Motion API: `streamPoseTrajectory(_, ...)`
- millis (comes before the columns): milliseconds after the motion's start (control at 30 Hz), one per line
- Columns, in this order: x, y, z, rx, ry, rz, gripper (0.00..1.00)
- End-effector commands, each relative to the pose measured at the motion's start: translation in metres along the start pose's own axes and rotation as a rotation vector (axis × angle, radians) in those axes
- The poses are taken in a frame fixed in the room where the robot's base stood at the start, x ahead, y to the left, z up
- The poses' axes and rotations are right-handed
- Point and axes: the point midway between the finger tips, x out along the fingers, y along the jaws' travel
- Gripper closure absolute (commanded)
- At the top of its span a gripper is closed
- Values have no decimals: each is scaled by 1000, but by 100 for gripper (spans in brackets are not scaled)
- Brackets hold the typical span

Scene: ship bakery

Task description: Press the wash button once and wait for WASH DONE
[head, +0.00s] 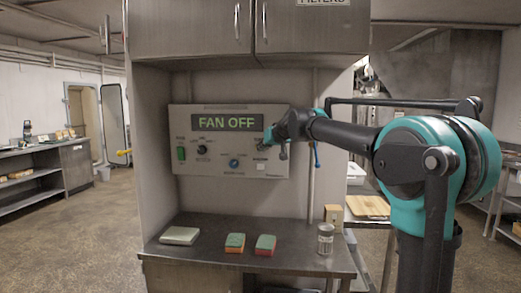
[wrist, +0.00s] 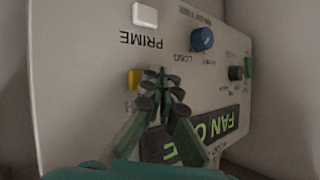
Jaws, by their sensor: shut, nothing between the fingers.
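The control panel (head: 215,183) is on the back wall above the counter, with its display (head: 226,123) reading FAN OFF. The yellow button (wrist: 134,79) shows in the wrist view, right beside my fingertips, its label mostly hidden with only an H showing. In the head view my gripper hides it. My gripper (head: 281,138) is at the panel's right side, shut and empty. The wrist view shows its fingers (wrist: 162,77) together in front of the panel; I cannot tell whether they touch it. The white PRIME button (wrist: 145,15) is near the yellow one.
The panel also has a blue knob (head: 234,163), a black knob (head: 203,148) and a green switch (head: 181,154). On the counter (head: 210,254) are a pale folded cloth or pad (head: 180,236), two sponges (head: 235,242) and a shaker can (head: 325,239). Cabinets (head: 190,30) hang above.

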Motion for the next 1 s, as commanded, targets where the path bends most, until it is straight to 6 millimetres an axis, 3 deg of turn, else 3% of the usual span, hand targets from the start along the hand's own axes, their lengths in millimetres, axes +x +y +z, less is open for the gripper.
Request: streamPoseTrajectory(1000,6,4,-4,0,0,0,100)
